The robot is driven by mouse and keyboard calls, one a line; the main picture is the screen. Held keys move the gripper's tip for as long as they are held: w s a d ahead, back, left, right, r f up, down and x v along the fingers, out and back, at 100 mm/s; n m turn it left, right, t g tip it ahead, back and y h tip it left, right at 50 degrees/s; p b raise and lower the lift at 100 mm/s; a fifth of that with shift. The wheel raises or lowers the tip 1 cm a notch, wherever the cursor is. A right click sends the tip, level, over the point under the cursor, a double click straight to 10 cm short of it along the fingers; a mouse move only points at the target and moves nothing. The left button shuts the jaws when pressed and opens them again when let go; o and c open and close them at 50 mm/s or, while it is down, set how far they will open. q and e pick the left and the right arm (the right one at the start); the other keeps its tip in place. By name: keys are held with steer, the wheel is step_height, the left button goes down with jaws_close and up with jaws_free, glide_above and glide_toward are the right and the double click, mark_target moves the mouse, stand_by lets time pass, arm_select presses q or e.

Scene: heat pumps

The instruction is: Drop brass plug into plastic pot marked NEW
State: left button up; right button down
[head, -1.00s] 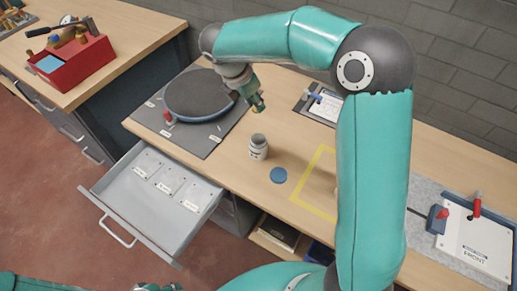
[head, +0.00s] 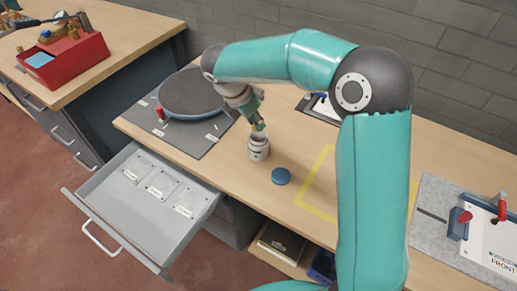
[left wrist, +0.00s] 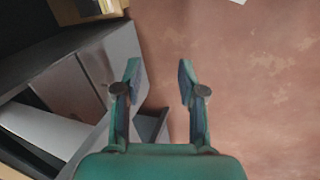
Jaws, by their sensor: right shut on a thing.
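The plastic pot (head: 258,149) is a small white-grey jar standing upright and open on the bench; its label is too small to read. My right gripper (head: 258,126) points down just above the pot's mouth. It is shut on the brass plug (head: 260,127), of which only a small golden bit shows at the fingertips. Whether the plug is inside the rim or just above it I cannot tell. My left gripper (left wrist: 159,78) shows only in the left wrist view, open and empty above the floor.
A blue lid (head: 281,176) lies right of the pot. A round dark turntable (head: 195,93) is behind left. An open grey drawer (head: 135,215) juts out in front. A yellow-taped square (head: 318,208) marks bench to the right. A red toolbox (head: 75,62) stands on the left bench.

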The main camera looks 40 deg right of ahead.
mark_target(258, 145)
steer(key=shift+f, duration=0.15)
steer(key=shift+d+f+b, duration=0.3)
steer(key=shift+f, duration=0.2)
steer(key=shift+f, duration=0.55)
stand_by(0.6)
steer(key=c, duration=1)
jaws_free()
